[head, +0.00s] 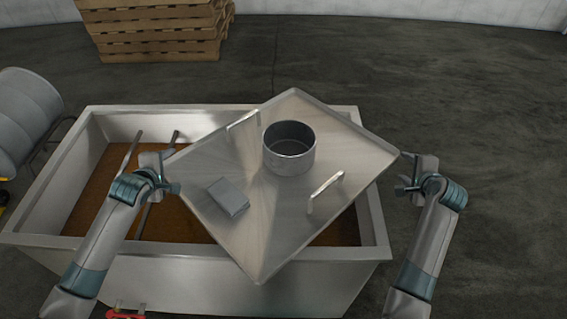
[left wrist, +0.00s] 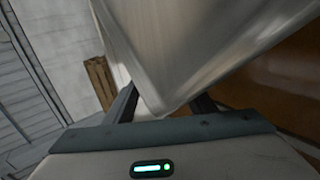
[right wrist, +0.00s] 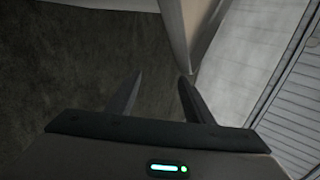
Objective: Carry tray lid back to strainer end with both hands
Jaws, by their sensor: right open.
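The tray lid (head: 232,170) is a square metal plate lying turned like a diamond across the right part of the open tank (head: 240,274). It carries an open metal cylinder (head: 289,160), a small grey box (head: 229,196) and two bar handles. My left gripper (head: 172,172) is at the lid's left corner; in the left wrist view the corner (left wrist: 165,65) lies between its spread fingers (left wrist: 163,104), and whether they press on it is unclear. My right gripper (head: 406,172) is open beside the lid's right corner. In the right wrist view, nothing shows clamped between its fingers (right wrist: 158,88).
Brown material (head: 185,215) and two rods (head: 165,185) show in the tank's uncovered left part. The floor (head: 490,130) on the right is clear.

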